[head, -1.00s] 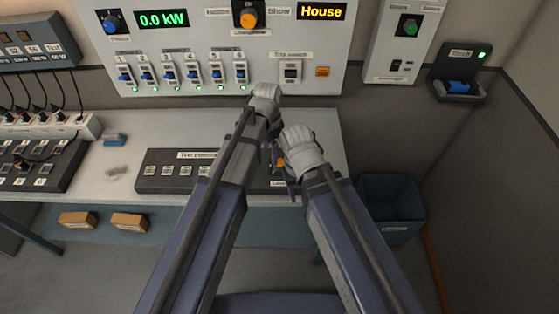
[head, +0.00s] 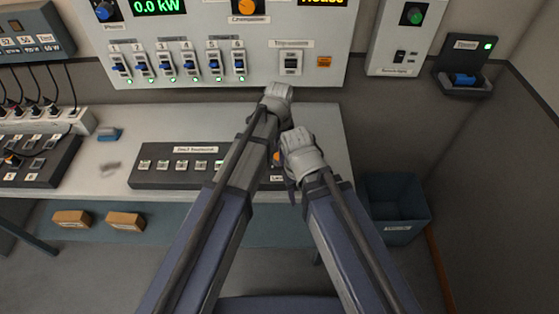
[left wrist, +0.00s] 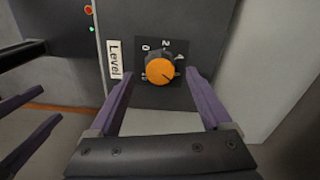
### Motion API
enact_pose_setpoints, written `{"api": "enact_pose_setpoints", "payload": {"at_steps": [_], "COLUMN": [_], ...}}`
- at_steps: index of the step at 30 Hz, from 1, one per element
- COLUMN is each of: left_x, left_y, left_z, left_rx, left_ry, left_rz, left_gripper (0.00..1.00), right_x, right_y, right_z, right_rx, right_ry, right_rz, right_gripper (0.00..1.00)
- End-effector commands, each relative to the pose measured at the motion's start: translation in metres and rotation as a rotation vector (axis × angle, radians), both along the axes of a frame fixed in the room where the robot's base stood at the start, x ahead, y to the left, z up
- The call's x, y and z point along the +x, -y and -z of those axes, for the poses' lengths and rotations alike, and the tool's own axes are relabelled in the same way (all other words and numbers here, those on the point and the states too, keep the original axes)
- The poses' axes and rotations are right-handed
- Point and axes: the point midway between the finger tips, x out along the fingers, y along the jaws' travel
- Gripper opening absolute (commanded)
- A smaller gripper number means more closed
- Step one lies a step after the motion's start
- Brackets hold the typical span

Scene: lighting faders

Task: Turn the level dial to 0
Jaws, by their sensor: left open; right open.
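The level dial is an orange knob (left wrist: 160,71) on a dark plate beside a "Level" label (left wrist: 115,59). A dark mark on its face seems to point to the lower right, past the 4; the 0 is at its upper left. My left gripper (left wrist: 161,79) is open, with a purple finger on each side of the knob; contact cannot be told. In the head view the dial (head: 277,157) is mostly hidden by my arms. My right gripper (head: 291,190) is close beside it, its purple fingers partly hidden; they also show at the left in the left wrist view.
The dark fader board (head: 150,179) lies on the white table (head: 120,120). A wall panel (head: 260,60) with several switches stands behind. A blue bin (head: 395,205) is on the right, and a blue block (head: 109,134) lies on the table at left.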

Motion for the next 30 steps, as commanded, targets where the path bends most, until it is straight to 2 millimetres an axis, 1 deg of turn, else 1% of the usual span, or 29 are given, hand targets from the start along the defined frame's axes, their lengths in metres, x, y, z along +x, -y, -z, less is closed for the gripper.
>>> {"api": "enact_pose_setpoints", "payload": {"at_steps": [1,6,16,17,30], "left_x": [0.0,0.0,0.0,0.0,0.0], "left_y": [0.0,0.0,0.0,0.0,0.0], "left_z": [0.014,0.027,0.028,0.028,0.028], "left_rx": [0.0,0.0,0.0,0.0,0.0], "left_ry": [0.0,0.0,0.0,0.0,0.0], "left_rz": [0.0,0.0,0.0,0.0,0.0], "left_gripper": [0.82,0.82,0.82,0.8,0.31], "right_x": [0.0,0.0,0.0,0.0,0.0], "right_y": [0.0,0.0,0.0,0.0,0.0], "right_z": [0.014,0.027,0.028,0.028,0.028], "right_rx": [0.0,0.0,0.0,0.0,0.0], "right_ry": [0.0,0.0,0.0,0.0,0.0], "right_rz": [0.0,0.0,0.0,0.0,0.0], "right_gripper": [0.5,0.5,0.5,0.5,0.5]}}
